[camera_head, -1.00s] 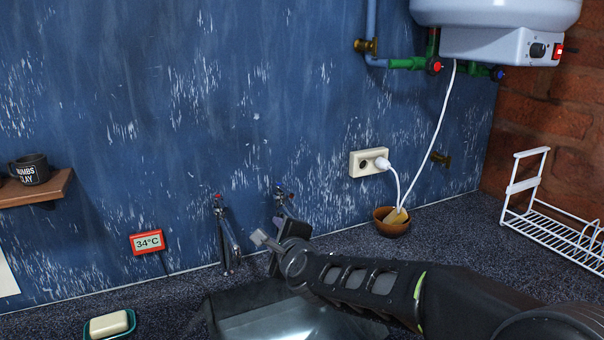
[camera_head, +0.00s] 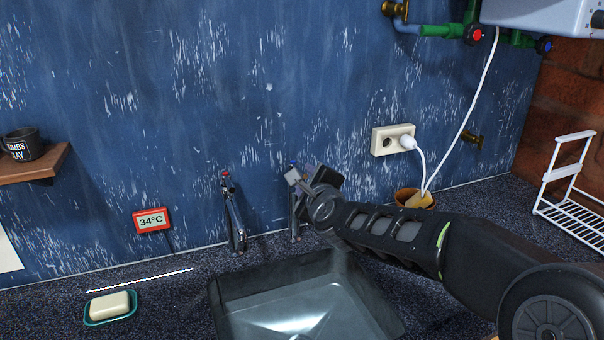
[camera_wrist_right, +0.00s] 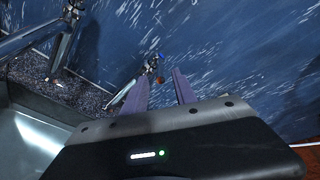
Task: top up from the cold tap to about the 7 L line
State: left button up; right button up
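The cold tap, with a blue mark (camera_head: 293,163), stands at the back of the sink. In the head view my right gripper (camera_head: 306,182) is at its top and hides part of it. In the right wrist view the blue-marked cold tap (camera_wrist_right: 152,62) lies just beyond the gap between my right gripper's (camera_wrist_right: 160,78) two separated fingers, with nothing held. I cannot tell whether a finger touches it. The red-marked hot tap (camera_head: 233,215) stands to its left. The sink (camera_head: 222,300) is dark with a pale, shiny inside; its water level and any litre line are unclear. My left gripper is out of view.
A display reading 34°C (camera_head: 152,220) hangs on the wall. A soap dish (camera_head: 110,318) sits left of the sink. A socket (camera_head: 392,139) with a white plug, a small brown bowl (camera_head: 408,194) and a white rack (camera_head: 572,208) are to the right.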

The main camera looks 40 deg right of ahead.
aim_at(302, 171)
jog(key=x, duration=0.5)
grip_shut()
jog(key=shift+f, duration=0.1)
dwell(1.3)
